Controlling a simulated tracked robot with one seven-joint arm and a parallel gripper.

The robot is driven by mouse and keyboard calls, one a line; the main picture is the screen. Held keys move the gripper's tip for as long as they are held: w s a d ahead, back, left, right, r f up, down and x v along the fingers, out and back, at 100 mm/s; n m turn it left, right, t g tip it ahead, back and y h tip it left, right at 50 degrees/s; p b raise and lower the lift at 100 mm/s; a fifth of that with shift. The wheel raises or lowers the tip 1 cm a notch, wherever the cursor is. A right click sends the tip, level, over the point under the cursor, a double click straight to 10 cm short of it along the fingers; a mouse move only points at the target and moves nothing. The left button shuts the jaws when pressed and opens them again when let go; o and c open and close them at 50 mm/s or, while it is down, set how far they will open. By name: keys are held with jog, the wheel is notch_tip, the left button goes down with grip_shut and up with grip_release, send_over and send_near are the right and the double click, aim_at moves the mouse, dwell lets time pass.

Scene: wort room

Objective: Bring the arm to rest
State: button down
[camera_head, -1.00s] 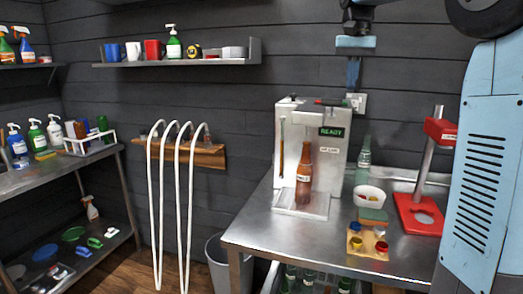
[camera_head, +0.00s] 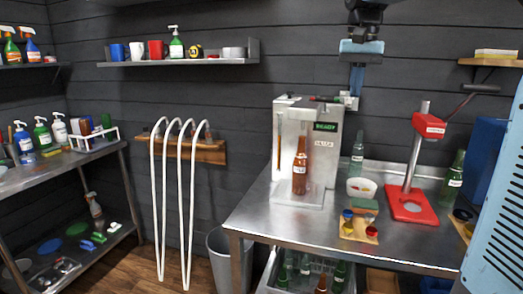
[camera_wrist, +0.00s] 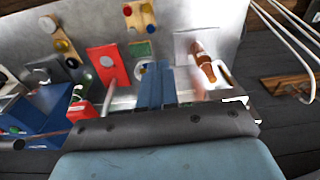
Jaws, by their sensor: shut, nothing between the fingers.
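My gripper (camera_head: 355,90) hangs pointing down above the back of the steel bench, near the filling machine (camera_head: 328,150) and in front of the dark wall. Its blue fingers are together with nothing between them. In the wrist view my gripper (camera_wrist: 156,84) also shows closed fingers over the bench scene, which appears turned round. The pale blue arm part at the right edge of the head view is mine.
A brown bottle (camera_head: 299,172) stands in the machine. To its right are a green bottle (camera_head: 357,157), a white bowl (camera_head: 361,188), a red bottle capper (camera_head: 412,207) and another green bottle (camera_head: 453,180). The wall shelf (camera_head: 215,62) is left of my gripper.

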jog(key=s+f+n+t, duration=0.1)
jog(key=s+f+t, duration=0.1)
jog(key=s+f, duration=0.7)
jog(key=s+f+n+t, duration=0.2)
jog(key=s+f, duration=0.7)
jog(key=s, duration=0.5)
jog(key=shift+s+d+t, duration=0.15)
jog(key=shift+t, duration=0.15)
dwell(0.5)
